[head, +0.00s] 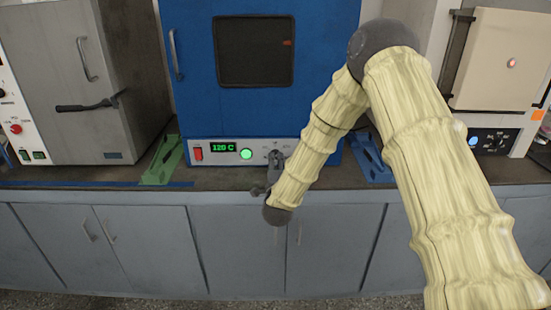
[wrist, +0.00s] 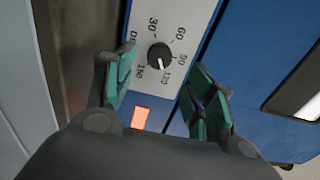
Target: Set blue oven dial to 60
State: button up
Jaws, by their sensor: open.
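The blue oven (head: 265,110) stands on the counter in the middle of the head view. Its lower panel (head: 230,151) has a green display reading 120 C. In the wrist view the black dial (wrist: 160,55) sits on a pale plate marked 30, 60, 90, 120 and 150. Its white pointer mark appears to be on the side toward 120 and 150. My gripper (wrist: 164,88) is open, with green pads on either side of the space below the dial. In the head view my gripper (head: 272,170) is in front of the panel, partly hiding the dial.
A red switch (head: 198,152) and a green button (head: 246,154) sit left of the dial. A grey oven (head: 70,80) stands to the left and a beige one (head: 500,75) to the right. Green (head: 163,160) and blue (head: 370,160) brackets flank the blue oven.

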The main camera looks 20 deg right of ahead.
aim_at(276, 156)
jog(key=shift+p+x, duration=0.3)
jog(key=shift+x, duration=2.6)
jog(key=shift+f, duration=0.1)
jog(key=shift+c, duration=0.3)
jog(key=c, duration=1)
